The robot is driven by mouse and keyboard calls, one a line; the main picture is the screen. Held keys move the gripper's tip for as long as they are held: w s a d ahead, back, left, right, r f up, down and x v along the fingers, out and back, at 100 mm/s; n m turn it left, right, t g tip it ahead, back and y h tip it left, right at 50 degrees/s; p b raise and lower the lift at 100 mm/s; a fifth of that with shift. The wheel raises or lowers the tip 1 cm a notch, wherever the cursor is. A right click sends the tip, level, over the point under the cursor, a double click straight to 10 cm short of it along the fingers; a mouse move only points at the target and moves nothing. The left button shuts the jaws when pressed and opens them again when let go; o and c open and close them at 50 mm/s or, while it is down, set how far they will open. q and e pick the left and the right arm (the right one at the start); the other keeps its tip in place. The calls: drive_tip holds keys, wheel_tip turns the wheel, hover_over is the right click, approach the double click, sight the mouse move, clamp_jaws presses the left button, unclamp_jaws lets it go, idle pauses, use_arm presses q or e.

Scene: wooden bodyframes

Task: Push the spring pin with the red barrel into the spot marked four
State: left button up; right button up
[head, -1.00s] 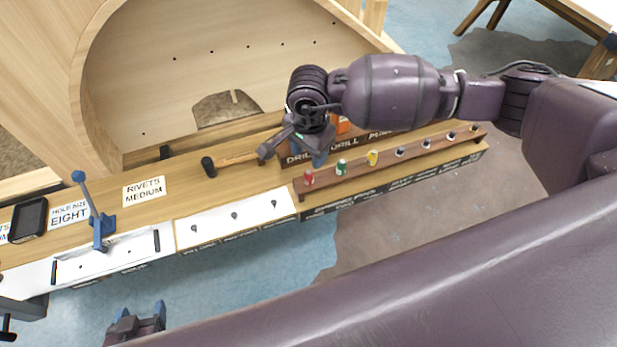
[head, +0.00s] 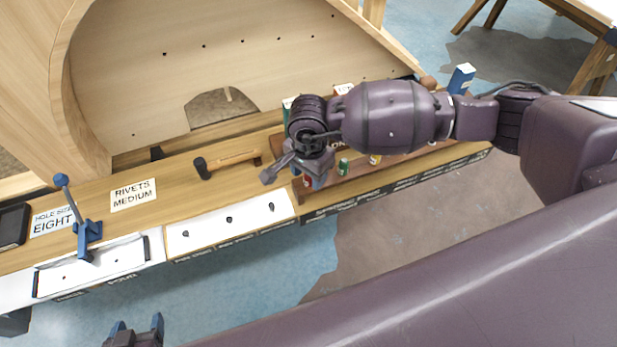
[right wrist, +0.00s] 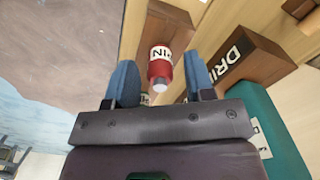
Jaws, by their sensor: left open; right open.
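The spring pin with the red barrel (head: 308,182) stands in the wooden rack at its left end; its white band shows lettering in the right wrist view (right wrist: 160,66). My right gripper (head: 294,176) is open, and its blue fingertips (right wrist: 160,78) are on either side of the red barrel, with gaps showing. My left gripper (head: 136,326) is open and empty, low at the bottom left.
Green (head: 343,167) and yellow (head: 375,160) pins stand right of the red one. A hammer (head: 232,160) lies behind the strip. A blue lever tool (head: 87,236) stands at left. A dark brown drill block (right wrist: 238,62) is close beside my right gripper.

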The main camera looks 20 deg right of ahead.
clamp_jaws()
use_arm(q)
drive_tip(key=shift+s+f, duration=0.15)
drive_tip(key=shift+w+r+p, duration=0.2)
drive_tip(key=shift+r+p, duration=0.15)
drive_tip(key=shift+r, duration=0.15)
use_arm(e)
drive_tip(key=shift+r, duration=0.7)
use_arm(q)
drive_tip(key=shift+w+r+p, duration=0.15)
drive_tip(key=shift+r+p, duration=0.25)
drive_tip(key=shift+r, duration=0.2)
drive_tip(key=shift+w+r+p, duration=0.15)
drive_tip(key=shift+r+p, duration=0.2)
drive_tip(key=shift+r, duration=0.2)
use_arm(e)
drive_tip(key=shift+r, duration=1.55)
